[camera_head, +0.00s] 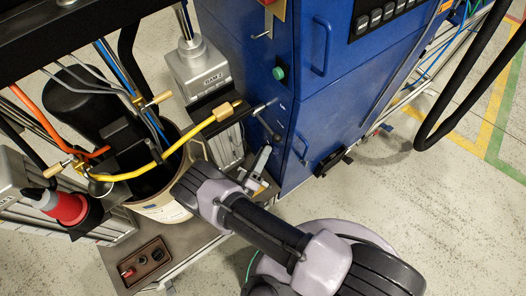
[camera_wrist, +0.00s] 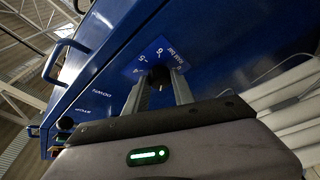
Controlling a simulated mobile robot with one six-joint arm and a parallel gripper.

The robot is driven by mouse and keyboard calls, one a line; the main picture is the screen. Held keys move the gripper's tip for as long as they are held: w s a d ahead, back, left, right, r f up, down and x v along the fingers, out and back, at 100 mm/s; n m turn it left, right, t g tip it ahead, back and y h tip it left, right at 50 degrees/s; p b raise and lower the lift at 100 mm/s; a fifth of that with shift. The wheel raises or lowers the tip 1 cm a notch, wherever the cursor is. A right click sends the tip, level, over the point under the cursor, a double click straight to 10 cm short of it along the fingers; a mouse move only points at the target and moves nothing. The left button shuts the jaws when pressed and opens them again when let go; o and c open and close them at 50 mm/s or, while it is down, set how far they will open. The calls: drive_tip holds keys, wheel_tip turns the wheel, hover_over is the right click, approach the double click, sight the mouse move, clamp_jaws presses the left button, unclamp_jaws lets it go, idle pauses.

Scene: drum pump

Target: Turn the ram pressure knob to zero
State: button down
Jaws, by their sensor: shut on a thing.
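In the wrist view a small dark knob (camera_wrist: 159,73) sits in front of a blue scale plate (camera_wrist: 152,57) on the blue cabinet. The plate carries white numbers and looks upside down here. My gripper (camera_wrist: 160,84) is shut on the knob, one finger on each side of it. The fingers hide much of the knob and part of the scale, so I cannot tell its setting. In the head view my gripper (camera_head: 262,160) reaches the lower left side of the blue cabinet (camera_head: 309,97). The knob cannot be made out there.
A green button (camera_head: 279,73) and a blue handle (camera_head: 322,47) stick out from the cabinet. Left of my arm stand a drum (camera_head: 166,211) with a yellow hose (camera_head: 158,163) and a grey RAM 2 block (camera_head: 205,75). Black hoses (camera_head: 465,85) hang at right. Floor is open at lower right.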

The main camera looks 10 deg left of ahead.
drive_tip(key=shift+w+a+r+n+g+h+p, duration=0.25)
drive_tip(key=shift+n+g+p, duration=0.45)
drive_tip(key=shift+n+g, duration=1.1)
drive_tip(key=shift+s+d+r+n+g+h+p, duration=0.25)
drive_tip(key=shift+n+g+p, duration=0.6)
drive_tip(key=shift+n, duration=1.9)
drive_tip(key=shift+w+a+n+g+h+p, duration=0.2)
drive_tip(key=shift+n+g+h+p, duration=0.3)
drive_tip(key=shift+n+g, duration=1.35)
drive_tip(key=shift+n+t, duration=0.3)
drive_tip(key=shift+n, duration=0.2)
drive_tip(key=c, duration=1.1)
unclamp_jaws()
drive_tip(key=shift+a+r, duration=0.1)
